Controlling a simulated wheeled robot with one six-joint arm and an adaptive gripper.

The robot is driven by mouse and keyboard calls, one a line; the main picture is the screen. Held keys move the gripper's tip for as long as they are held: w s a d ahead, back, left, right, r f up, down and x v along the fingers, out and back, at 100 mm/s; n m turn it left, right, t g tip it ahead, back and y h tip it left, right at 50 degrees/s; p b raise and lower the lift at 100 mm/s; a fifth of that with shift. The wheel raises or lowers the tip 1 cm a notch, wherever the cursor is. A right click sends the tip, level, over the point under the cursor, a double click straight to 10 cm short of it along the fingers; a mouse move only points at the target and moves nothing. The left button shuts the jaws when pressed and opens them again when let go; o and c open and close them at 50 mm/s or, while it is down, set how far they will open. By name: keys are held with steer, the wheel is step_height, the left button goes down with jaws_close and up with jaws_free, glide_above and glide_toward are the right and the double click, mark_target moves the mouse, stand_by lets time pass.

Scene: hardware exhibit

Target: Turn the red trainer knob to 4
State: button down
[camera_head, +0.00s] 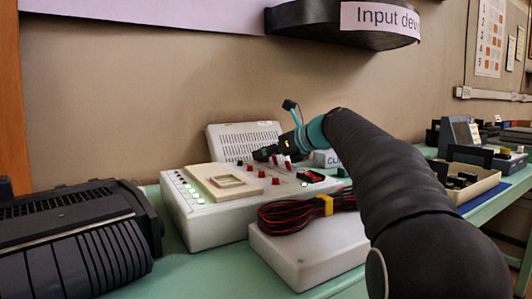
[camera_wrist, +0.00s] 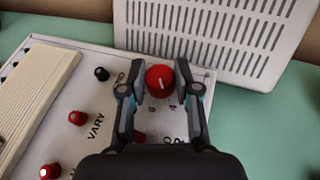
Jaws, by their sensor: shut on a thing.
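The white trainer (camera_head: 215,215) stands on the green table, with lit buttons on its left side. In the wrist view, a large red knob (camera_wrist: 160,80) with a white pointer line sits near the trainer's far edge. The line points away from me, slightly left. In the head view my gripper (camera_head: 268,154) is over the trainer's back part and mostly hides the knob.
Smaller red knobs (camera_wrist: 77,118) and a black knob (camera_wrist: 101,74) are left of my gripper. A slotted white panel (camera_wrist: 215,35) rises behind. A white box (camera_head: 310,250) with coiled red-black cable (camera_head: 295,213) stands in front; a black machine (camera_head: 80,245) is at left.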

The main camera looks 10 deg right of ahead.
steer(key=p, duration=0.2)
steer(key=n+g+y+p, duration=0.1)
steer(key=shift+r+n+g+p, duration=0.25)
steer(key=shift+n+g+p, duration=0.05)
steer(key=shift+p, duration=0.1)
steer(key=shift+f+n+g+y+p, duration=0.1)
steer(key=shift+n+g+y+p, duration=0.25)
steer(key=shift+p, duration=0.4)
steer(key=shift+f+n+y, duration=0.25)
steer(key=c, duration=0.8)
jaws_free()
steer(key=v, duration=1.2)
steer(key=shift+w+r, duration=0.1)
steer(key=shift+w, duration=0.05)
